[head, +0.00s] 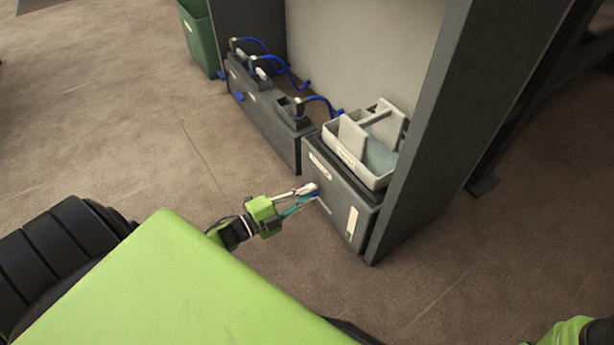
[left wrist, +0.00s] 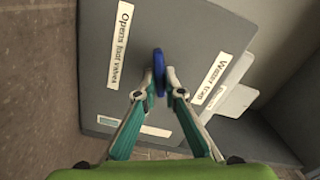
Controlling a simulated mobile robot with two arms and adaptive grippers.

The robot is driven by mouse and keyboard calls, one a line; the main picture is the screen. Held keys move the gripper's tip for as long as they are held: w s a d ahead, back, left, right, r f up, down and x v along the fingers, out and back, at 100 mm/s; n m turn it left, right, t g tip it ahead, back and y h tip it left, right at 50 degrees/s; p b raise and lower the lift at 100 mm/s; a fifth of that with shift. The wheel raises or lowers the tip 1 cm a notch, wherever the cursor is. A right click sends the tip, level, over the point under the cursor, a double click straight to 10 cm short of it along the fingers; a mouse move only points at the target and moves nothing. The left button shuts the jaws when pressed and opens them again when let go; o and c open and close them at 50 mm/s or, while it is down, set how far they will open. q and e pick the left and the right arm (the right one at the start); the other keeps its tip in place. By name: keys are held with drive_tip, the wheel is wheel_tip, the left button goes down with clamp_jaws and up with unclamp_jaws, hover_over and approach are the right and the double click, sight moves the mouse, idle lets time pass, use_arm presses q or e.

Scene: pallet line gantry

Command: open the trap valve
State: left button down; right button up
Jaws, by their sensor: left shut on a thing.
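The trap valve shows as a blue handle (left wrist: 158,62) on the front of a dark grey box (left wrist: 100,55). In the head view the box (head: 338,212) stands at the foot of the grey gantry frame. Labels on the box in the wrist view read "Water trap" (left wrist: 216,97) and something like "Opens last valves" (left wrist: 120,45). My left gripper (head: 315,192) is at the front face, its fingertips closed on the blue handle from both sides. In the wrist view the gripper (left wrist: 159,88) partly covers the handle. My right gripper is out of view.
A light grey tote tray (head: 345,153) sits on top of the box. To its left is a dark unit (head: 268,115) with several fittings and blue hoses (head: 318,98). A thick grey post (head: 455,120) rises on the right. A green bin (head: 200,40) stands farther back. The floor in front is clear.

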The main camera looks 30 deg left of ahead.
use_arm(q)
drive_tip(key=shift+s+f+m, duration=0.1)
drive_tip(key=shift+f+m, duration=0.1)
drive_tip(key=shift+m, duration=2)
drive_tip(key=c, duration=2.1)
unclamp_jaws()
drive_tip(key=shift+c, duration=0.2)
drive_tip(key=v, duration=1.2)
